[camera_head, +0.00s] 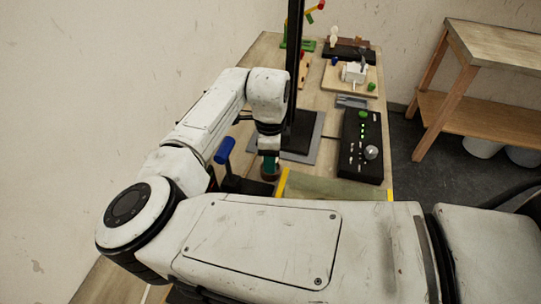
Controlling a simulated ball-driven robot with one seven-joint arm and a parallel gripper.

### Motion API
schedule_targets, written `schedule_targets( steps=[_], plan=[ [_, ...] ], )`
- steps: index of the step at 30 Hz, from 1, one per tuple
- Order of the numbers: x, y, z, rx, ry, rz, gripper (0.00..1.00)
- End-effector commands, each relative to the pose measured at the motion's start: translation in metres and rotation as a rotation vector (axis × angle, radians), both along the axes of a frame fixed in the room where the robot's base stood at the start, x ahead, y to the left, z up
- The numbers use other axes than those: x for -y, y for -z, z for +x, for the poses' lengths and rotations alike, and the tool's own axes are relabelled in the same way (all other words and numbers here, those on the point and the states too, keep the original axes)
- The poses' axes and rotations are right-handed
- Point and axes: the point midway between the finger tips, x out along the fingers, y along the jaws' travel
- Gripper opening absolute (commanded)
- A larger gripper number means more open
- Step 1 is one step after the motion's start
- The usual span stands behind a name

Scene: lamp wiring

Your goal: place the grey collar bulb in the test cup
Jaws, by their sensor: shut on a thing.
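My gripper (269,164) points down over the near part of the bench, just left of a yellow-edged mat. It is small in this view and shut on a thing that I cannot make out. A dark brownish round shape (269,176) shows right under the fingertips; I cannot tell whether it is the test cup or part of what I hold. A pale bulb-like thing (334,34) stands at the far end of the bench; its collar colour is too small to tell. I cannot pick out the grey collar bulb or the test cup for certain.
A black control box (362,146) with green lights and a knob stands right of my gripper. A blue-handled thing (224,150) stands close on the left. A dark post (293,60) rises behind. My arm hides the near bench. A wooden shelf unit (480,95) stands at right.

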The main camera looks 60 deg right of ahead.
Motion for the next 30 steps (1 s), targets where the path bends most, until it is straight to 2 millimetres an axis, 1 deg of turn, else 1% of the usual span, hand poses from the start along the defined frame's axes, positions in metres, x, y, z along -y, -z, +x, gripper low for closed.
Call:
schedule_targets(
  steps=[6, 7, 14, 15, 21, 25, 29, 30],
  plan=[
    [0.000, 0.003, 0.000, -0.001, 0.000, -0.001, 0.06],
    [0.000, 0.003, 0.000, 0.000, 0.000, 0.000, 0.44],
    [0.000, 0.002, 0.000, 0.000, 0.000, 0.000, 0.66],
    [0.000, 0.002, 0.000, 0.000, 0.000, 0.000, 0.68],
    [0.000, 0.002, 0.000, 0.000, 0.000, 0.000, 0.68],
    [0.000, -0.004, 0.000, 0.001, 0.000, -0.001, 0.68],
    [0.000, -0.022, 0.000, 0.001, 0.001, -0.002, 0.68],
    [0.001, -0.030, 0.001, 0.002, 0.001, -0.002, 0.68]
  ],
)
